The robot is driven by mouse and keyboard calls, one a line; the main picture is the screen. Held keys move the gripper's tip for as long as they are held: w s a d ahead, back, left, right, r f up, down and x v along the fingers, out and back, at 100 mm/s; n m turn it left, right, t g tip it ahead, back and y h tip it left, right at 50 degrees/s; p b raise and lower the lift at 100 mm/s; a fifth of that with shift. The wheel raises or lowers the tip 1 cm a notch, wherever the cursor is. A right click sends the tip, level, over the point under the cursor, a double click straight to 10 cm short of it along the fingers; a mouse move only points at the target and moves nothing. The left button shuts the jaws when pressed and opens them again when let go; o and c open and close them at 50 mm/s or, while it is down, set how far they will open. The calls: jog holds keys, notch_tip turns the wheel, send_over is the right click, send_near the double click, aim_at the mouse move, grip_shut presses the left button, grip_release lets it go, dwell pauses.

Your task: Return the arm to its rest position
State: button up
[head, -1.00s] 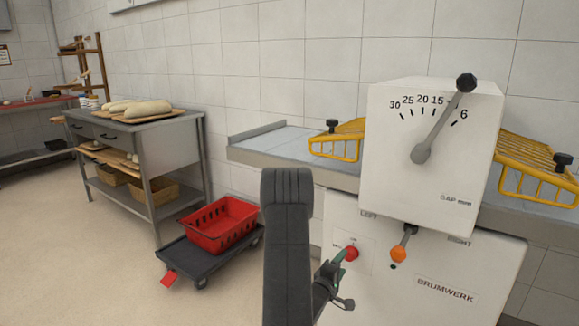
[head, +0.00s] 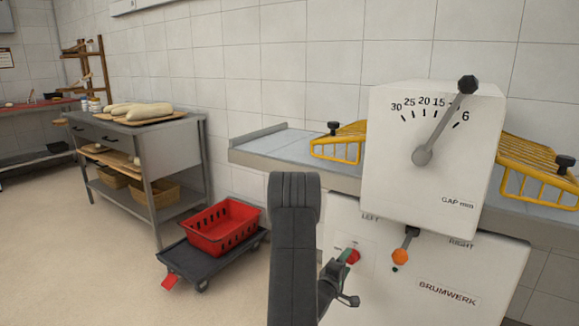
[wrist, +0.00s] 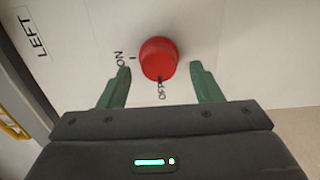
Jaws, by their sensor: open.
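My gripper (wrist: 160,74) is open in the wrist view, its two green fingers on either side of a red knob (wrist: 158,57), with a visible gap on each side. The knob sits on the white machine's front panel near "ON" lettering. In the head view, my dark arm (head: 293,245) rises in front of the machine (head: 420,215). My gripper is at its lower right, partly hidden, with a green finger close to the red knob (head: 353,257). Whether the fingers touch the panel cannot be told.
An orange-knobbed lever (head: 400,257) and a long dial lever (head: 440,120) stick out of the machine. Yellow guards (head: 338,146) flank it over a side table (head: 270,142). A red crate (head: 222,228) sits on a dark trolley (head: 212,265) at left. The floor further left is clear.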

jog(key=p+v, duration=0.1)
jog(key=v, duration=1.1)
jog(key=b+x, duration=0.1)
jog(key=x, duration=1.2)
jog(key=shift+w+d+b, duration=0.15)
jog(key=shift+w+b, duration=0.05)
jog(key=shift+b, duration=0.1)
jog(key=shift+w+d, duration=0.1)
jog(key=shift+w, duration=0.1)
jog(key=m+b, duration=0.1)
jog(key=m, duration=0.3)
jog(key=shift+m+b, duration=0.3)
jog(key=shift+b, duration=0.05)
jog(key=m+b, duration=0.1)
jog(key=m, duration=0.3)
jog(key=shift+s+r+m, duration=0.1)
jog(key=shift+r+m, duration=0.05)
jog(key=shift+m, duration=0.25)
jog(key=m+b, duration=0.1)
jog(key=m, duration=0.3)
jog(key=shift+m, duration=0.4)
jog(key=shift+d+r+m+b, duration=0.15)
jog(key=shift+m+b, duration=0.35)
jog(key=shift+m, duration=1.4)
jog(key=shift+s, duration=0.2)
